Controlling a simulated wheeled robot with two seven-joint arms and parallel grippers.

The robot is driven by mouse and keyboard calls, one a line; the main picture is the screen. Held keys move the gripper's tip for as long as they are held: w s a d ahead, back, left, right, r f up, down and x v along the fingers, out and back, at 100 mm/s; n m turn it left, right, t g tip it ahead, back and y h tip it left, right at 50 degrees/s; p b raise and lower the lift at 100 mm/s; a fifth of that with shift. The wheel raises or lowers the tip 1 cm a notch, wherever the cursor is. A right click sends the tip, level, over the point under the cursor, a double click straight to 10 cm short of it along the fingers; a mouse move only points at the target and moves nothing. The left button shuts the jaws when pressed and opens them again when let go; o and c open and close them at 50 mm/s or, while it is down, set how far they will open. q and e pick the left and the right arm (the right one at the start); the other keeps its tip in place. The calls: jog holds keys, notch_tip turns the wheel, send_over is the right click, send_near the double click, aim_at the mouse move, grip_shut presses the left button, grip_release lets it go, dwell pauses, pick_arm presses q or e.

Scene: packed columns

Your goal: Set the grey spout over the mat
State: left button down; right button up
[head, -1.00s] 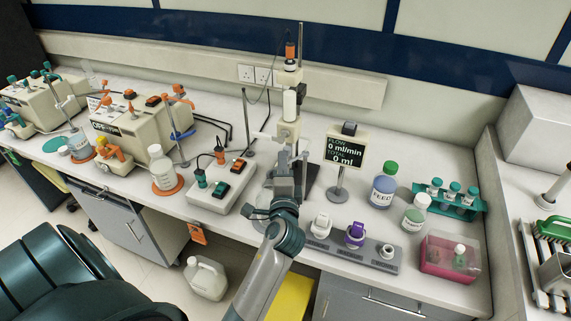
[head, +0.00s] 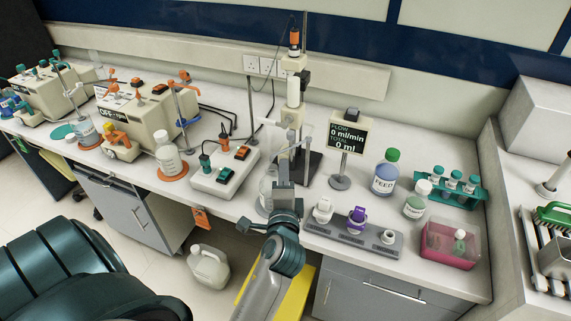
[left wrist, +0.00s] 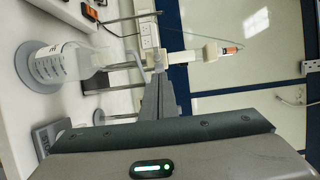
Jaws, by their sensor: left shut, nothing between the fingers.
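A pale grey arm that looks like the spout (head: 267,123) juts left from the column stand (head: 293,92); its tip is small and hard to make out. A clear flask (head: 266,190) stands left of my left gripper, partly hidden by it. In the left wrist view the flask (left wrist: 70,62) stands on a round grey mat (left wrist: 37,82). My left gripper (head: 293,150) is shut and empty, in front of the stand's lower part. In the left wrist view its fingers (left wrist: 158,80) point toward the column; I cannot tell whether they touch the spout. My right gripper is not in view.
A flow display (head: 346,137) stands right of the column. A switch box (head: 225,172) is to the left. A grey rack (head: 352,236) with white and purple pieces lies at the front edge. A feed bottle (head: 385,172) stands to the right.

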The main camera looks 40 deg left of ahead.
pick_arm(q)
jog(key=v, duration=0.2)
jog(key=b+v, duration=0.1)
jog(key=shift+s, duration=0.45)
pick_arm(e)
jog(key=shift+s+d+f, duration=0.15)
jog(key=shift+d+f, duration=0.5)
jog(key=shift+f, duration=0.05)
pick_arm(q)
jog(key=shift+f, duration=0.1)
